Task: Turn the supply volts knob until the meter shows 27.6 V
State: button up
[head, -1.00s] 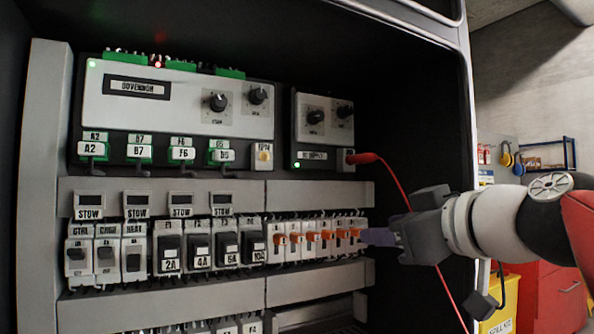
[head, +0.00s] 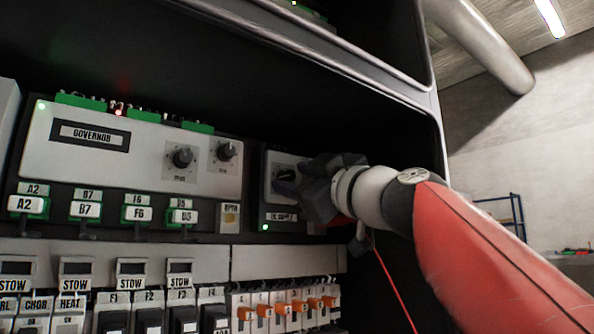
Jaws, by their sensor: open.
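The supply unit (head: 274,213) is a grey-faced box to the right of the governor, with a lit green lamp at its lower left. Its left black knob (head: 287,174) shows just left of my gripper. My gripper (head: 290,188) is open in front of the unit's face, with its fingers by that knob; I cannot tell whether they touch it. My gripper and wrist hide the unit's right side, including its other knob and most of the red plug. No meter reading of volts is legible in view.
The governor (head: 140,150) with two knobs of its own is on the left. A red cable (head: 393,280) hangs below my wrist. A row of orange-levered breakers (head: 285,308) lies below. The cabinet's right edge (head: 436,130) stands near my arm.

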jog(key=shift+w, duration=0.1)
grip_shut()
jog(key=shift+m, duration=0.3)
